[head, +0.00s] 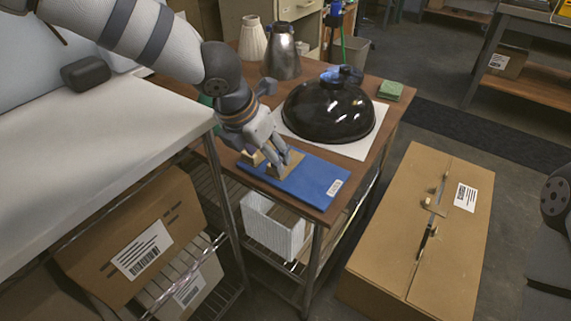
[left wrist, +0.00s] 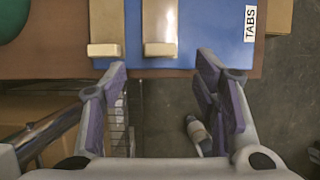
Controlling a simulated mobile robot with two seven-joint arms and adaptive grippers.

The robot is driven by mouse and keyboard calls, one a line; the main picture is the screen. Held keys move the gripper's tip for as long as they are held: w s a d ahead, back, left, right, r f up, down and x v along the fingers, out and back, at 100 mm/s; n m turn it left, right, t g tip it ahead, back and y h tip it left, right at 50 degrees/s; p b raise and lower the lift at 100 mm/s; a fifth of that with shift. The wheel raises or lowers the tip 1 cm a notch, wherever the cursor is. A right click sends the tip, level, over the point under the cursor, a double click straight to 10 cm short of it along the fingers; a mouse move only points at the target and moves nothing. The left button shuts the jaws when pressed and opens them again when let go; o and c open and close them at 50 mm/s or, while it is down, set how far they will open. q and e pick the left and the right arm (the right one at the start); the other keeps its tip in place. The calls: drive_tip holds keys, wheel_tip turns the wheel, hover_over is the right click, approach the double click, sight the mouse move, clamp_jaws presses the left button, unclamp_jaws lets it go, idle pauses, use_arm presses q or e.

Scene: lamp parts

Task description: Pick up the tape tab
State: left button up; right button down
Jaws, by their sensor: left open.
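Two tan tape tabs lie side by side on a blue board (head: 318,183) marked TABS in the left wrist view. In that view the left tab (left wrist: 107,22) and the right tab (left wrist: 160,24) each have a pale raised block at the near end. In the head view one tab (head: 290,164) shows beside my fingers and the other is partly hidden behind them. My left gripper (left wrist: 162,72) is open and empty, its fingertips on the near side of the board's edge, roughly in line with the right tab. My right gripper is out of view.
A black dome (head: 330,110) sits on a white sheet behind the board. A metal pitcher (head: 281,55), a pale ribbed shade (head: 252,38) and a green block (head: 390,90) stand farther back. A large cardboard box (head: 405,255) is on the floor at right. A white-topped table (head: 90,140) is at left.

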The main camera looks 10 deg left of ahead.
use_arm(q)
drive_tip(key=b+x, duration=0.1)
drive_tip(key=x, duration=0.5)
drive_tip(key=shift+w, duration=0.15)
drive_tip(key=shift+r, duration=0.2)
drive_tip(key=c, duration=0.9)
drive_tip(key=shift+o, duration=0.2)
wheel_tip(320, 180, up, 10)
drive_tip(key=p, duration=0.1)
